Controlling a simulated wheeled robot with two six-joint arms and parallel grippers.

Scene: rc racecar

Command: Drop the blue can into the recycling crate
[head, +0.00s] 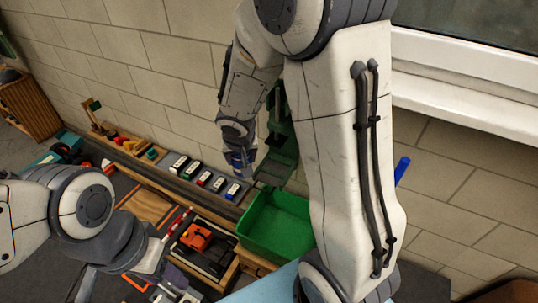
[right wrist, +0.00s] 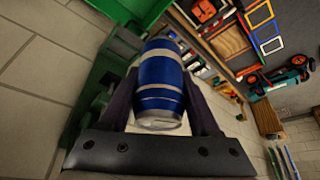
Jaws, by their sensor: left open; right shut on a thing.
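The blue can (right wrist: 160,85) with silver bands sits between the fingers of my right gripper (right wrist: 163,88) in the right wrist view. My right gripper (head: 238,158) is shut on it; in the head view it hangs by the wall, up and left of the green crate, with the can mostly hidden. The open green crate (head: 275,232) stands below, partly covered by my right arm; the part of its floor I see is bare. My left gripper (head: 165,283) is open at the bottom left of the head view, apart from the crate.
A dark green wall-mounted device (head: 280,140) is close beside my right gripper. An orange object (head: 197,237) sits on a dark tray left of the crate. A window sill (head: 465,85) is at the upper right.

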